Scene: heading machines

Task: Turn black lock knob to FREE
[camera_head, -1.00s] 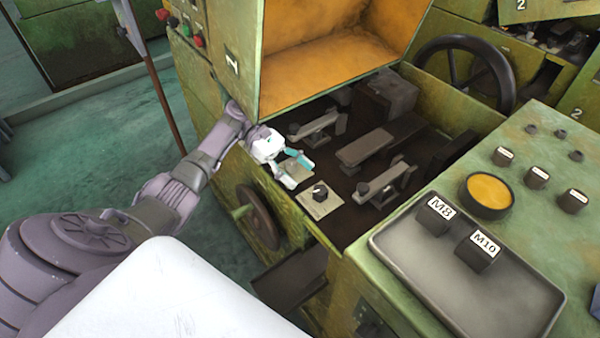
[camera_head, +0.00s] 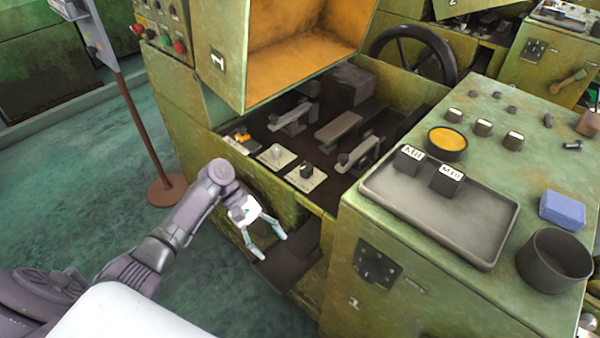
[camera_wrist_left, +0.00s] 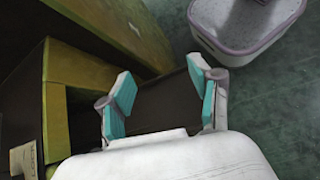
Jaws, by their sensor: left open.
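A black knob (camera_head: 306,171) sits on a pale square plate (camera_head: 293,182) at the front edge of the machine bed. Its pointing direction and lettering are too small to read. My left gripper (camera_head: 267,247) is open and empty. It hangs in front of the machine, below and to the left of the knob, clear of it. In the left wrist view the open teal-padded fingers (camera_wrist_left: 159,85) have nothing between them. A pale labelled plate (camera_wrist_left: 27,157) shows at the lower left there; the knob is not clearly visible in that view.
Beside the knob are a pale plate with a light knob (camera_head: 276,154) and one with an orange knob (camera_head: 239,138). The green console (camera_head: 340,235) with a grey tray (camera_head: 440,228) stands right. A post (camera_head: 145,130) stands left. Floor at the left is open.

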